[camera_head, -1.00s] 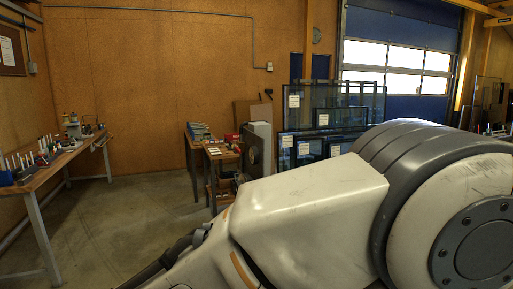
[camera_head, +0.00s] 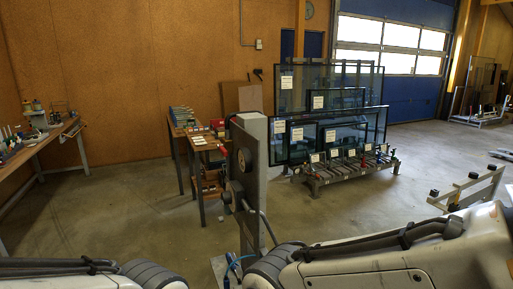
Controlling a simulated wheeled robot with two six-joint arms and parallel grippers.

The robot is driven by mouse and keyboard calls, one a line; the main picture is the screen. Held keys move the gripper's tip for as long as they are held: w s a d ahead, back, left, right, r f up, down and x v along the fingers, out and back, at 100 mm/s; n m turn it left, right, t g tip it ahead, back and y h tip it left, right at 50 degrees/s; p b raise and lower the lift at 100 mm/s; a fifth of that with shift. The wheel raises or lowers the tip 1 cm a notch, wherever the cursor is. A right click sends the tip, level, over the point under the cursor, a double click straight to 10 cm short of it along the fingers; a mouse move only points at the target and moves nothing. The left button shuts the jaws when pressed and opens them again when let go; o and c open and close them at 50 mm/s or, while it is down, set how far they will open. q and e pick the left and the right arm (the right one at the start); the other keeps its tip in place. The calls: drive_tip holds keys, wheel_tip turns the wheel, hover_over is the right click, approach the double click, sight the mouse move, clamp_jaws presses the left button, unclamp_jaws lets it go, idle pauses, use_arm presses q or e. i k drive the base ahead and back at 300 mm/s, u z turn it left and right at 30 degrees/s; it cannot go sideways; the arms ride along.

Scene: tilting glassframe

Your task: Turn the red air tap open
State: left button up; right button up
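A grey upright post (camera_head: 254,205) stands on the floor in the middle of the head view, with a dark round part and black knobs on its side. A small red part (camera_head: 241,160) shows at the post's left edge; it may be the red air tap, but it is too small to tell its form or whether it is open. My arms cross the bottom of the view from the left and right. Neither gripper is in view.
A workbench (camera_head: 36,150) with tools runs along the left wall. A small table (camera_head: 199,137) stands behind the post. Glass panes (camera_head: 335,132) stand on a rack further back. A grey frame (camera_head: 465,191) is at the right. Open floor lies between workbench and post.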

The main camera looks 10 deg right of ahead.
sight(223, 151)
drive_tip(key=k, duration=1.1)
drive_tip(key=u, duration=1.25)
drive_tip(key=i, duration=1.65)
drive_tip(key=z, duration=0.8)
drive_tip(key=i, duration=0.55)
drive_tip(key=z, duration=0.65)
